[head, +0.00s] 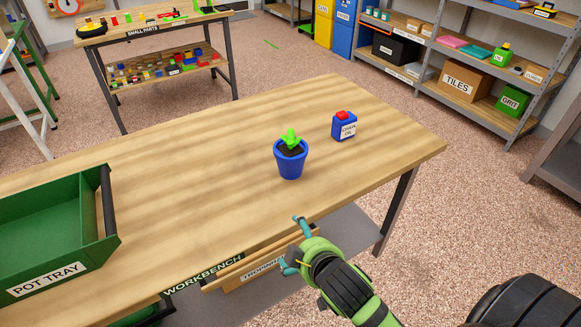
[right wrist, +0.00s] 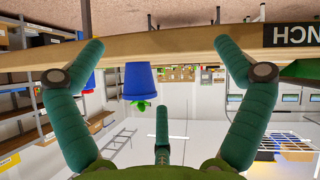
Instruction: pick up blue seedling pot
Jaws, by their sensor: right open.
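The blue seedling pot (head: 290,163) stands upright on the wooden workbench, with dark soil and a bright green seedling in it. My right gripper (head: 292,244) is at the bench's front edge, on the near side of the pot and apart from it. Its fingers are spread with nothing between them. The right wrist view is upside down; there the pot (right wrist: 138,80) shows beyond the open fingers (right wrist: 160,45), left of the middle. My left gripper is not in view.
A blue can with a red cap, labelled linseed oil (head: 344,126), stands behind and right of the pot. A green pot tray (head: 60,235) sits at the bench's left end. The workbench (head: 190,190) between tray and pot is clear. A drawer (head: 262,266) juts out below the front edge.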

